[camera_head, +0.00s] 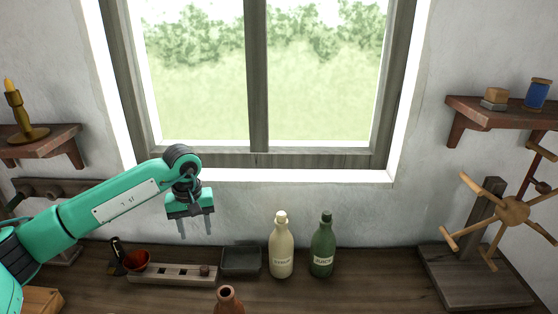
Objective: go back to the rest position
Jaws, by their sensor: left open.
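My left gripper (195,228) hangs from the green left arm (110,205), which comes in from the left. Its two fingers point down and are apart, with nothing between them. It is above the back of the wooden counter (370,295), over a long pale block with holes (172,273). My right gripper is not in view.
A cream bottle (281,250) and a green juice bottle (323,250) stand upright near the wall. A dark box (241,261), a red bowl (138,260) and a brown bottle neck (228,298) are nearby. A spoked wooden wheel (513,211) stands at right. Shelves hang on both sides.

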